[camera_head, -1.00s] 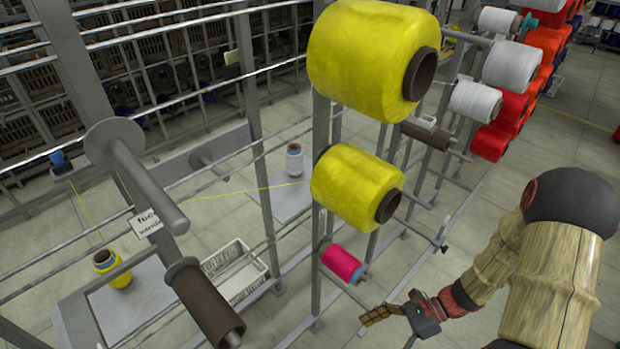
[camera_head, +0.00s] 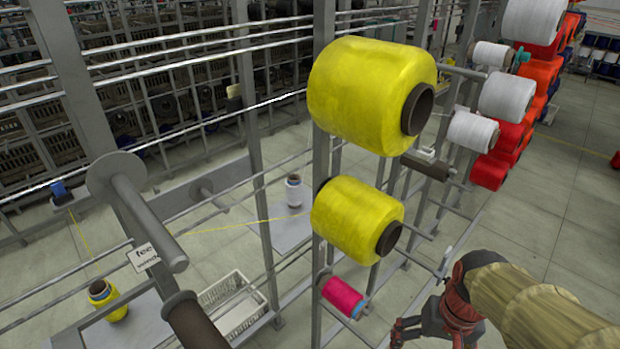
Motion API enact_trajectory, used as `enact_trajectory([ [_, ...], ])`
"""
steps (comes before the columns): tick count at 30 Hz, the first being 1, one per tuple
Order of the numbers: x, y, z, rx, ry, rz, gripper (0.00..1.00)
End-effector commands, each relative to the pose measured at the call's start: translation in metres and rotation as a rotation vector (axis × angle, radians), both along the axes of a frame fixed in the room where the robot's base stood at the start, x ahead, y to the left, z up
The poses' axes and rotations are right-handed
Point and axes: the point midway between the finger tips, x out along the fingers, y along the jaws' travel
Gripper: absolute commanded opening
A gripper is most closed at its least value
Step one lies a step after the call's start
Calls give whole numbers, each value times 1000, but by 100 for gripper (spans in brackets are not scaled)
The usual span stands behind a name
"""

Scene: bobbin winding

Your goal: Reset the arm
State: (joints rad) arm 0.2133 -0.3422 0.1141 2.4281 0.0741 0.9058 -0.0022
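My arm enters from the lower right, and my gripper (camera_head: 430,338) hangs at the bottom edge, right of the pink bobbin. Its dark fingers look spread apart, with no thing seen between them; the tips are partly cut off by the frame edge. The pink bobbin (camera_head: 342,296) sits on a rod of the grey rack, apart from my gripper. A yellow bobbin (camera_head: 350,220) and a larger yellow bobbin (camera_head: 362,95) sit on rods above it.
Rack posts (camera_head: 325,180) and rods stand left of my arm. A brown-sleeved rod (camera_head: 193,322) is in the lower left. A white basket (camera_head: 236,305) and a yellow cone (camera_head: 106,299) sit low behind. Floor at right (camera_head: 550,215) is clear.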

Motion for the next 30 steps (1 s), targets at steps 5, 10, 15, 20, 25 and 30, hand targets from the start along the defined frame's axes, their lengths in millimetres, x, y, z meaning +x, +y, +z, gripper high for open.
enact_trajectory([
  [5,-3,6,44,-80,-156,95,86],
  [10,-9,20,84,-114,-300,157,86],
  [15,-12,34,117,-122,-412,201,86],
  [20,-15,43,126,-119,-450,232,86],
  [25,-14,45,126,-117,-448,238,86],
  [30,-14,45,125,-117,-447,237,86],
])
